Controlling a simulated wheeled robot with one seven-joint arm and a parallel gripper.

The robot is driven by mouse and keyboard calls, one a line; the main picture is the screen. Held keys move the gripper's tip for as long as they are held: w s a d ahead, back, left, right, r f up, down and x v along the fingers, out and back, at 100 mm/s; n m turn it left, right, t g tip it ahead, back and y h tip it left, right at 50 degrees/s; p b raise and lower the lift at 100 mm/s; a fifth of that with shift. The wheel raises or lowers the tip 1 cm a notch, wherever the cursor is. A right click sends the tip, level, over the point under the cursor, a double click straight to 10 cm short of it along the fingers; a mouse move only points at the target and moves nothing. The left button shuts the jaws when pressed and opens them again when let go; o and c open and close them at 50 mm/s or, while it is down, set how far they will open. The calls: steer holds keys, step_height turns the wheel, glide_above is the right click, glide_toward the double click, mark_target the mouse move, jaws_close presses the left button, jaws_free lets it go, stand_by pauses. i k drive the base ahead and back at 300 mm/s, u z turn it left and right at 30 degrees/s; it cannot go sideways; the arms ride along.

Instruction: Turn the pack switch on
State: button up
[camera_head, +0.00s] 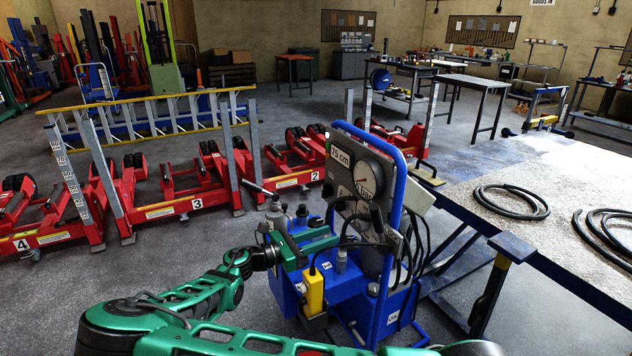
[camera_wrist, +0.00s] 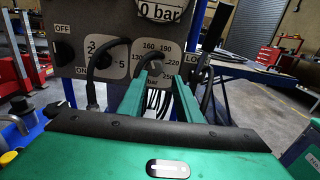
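The grey control panel (camera_head: 345,172) stands on a blue wheeled cart (camera_head: 345,290) in the head view. In the wrist view, a small dark switch (camera_wrist: 57,49) sits at the panel's upper left, between the labels OFF and ON. Its lever position is too small to tell. My green gripper (camera_head: 334,238) is in front of the panel's lower part. In the wrist view my gripper (camera_wrist: 158,82) has its two fingers apart, with nothing clearly held between them. The fingers partly cover this dial.
Black cables (camera_wrist: 92,90) loop in front of the panel. A gauge (camera_head: 368,177) sits above. A yellow box (camera_head: 314,292) hangs at the cart's front. A table with hoses (camera_head: 510,202) stands right, and red jacks (camera_head: 190,195) stand left. Grey floor lies between.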

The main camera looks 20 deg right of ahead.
mark_target(327, 188)
steer(key=i, duration=0.85)
steer(key=u, duration=0.05)
